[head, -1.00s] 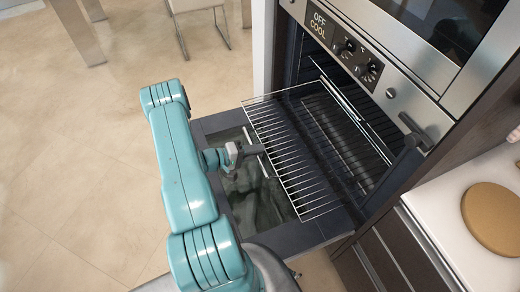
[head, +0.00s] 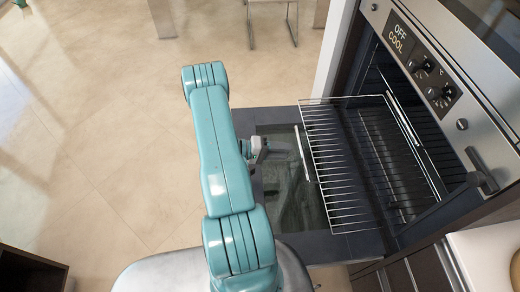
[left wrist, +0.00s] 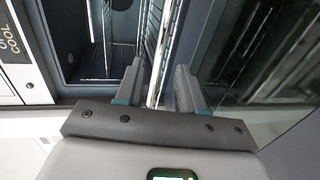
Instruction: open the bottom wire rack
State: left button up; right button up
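A wire rack (head: 335,170) is slid partly out of the oven and hangs over the lowered oven door (head: 285,115). Its outer edge is well clear of the oven opening. My left gripper (head: 265,150) is over the door glass, to the left of the rack's outer edge, with a visible gap between them. In the left wrist view, the fingers of my left gripper (left wrist: 158,85) are spread apart with nothing held. Rack wires (left wrist: 158,45) show beyond them. My right gripper is not in view.
The oven front (head: 445,95) has knobs and an "OFF COOL" display. A white counter (head: 485,258) stands at the lower right, above dark drawers. Tiled floor (head: 110,130) to the left is clear. Chair legs show at the top.

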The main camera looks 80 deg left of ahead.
pick_arm(q)
jog(key=v, duration=0.8)
jog(key=shift+s, duration=0.35)
jog(key=shift+r, duration=0.1)
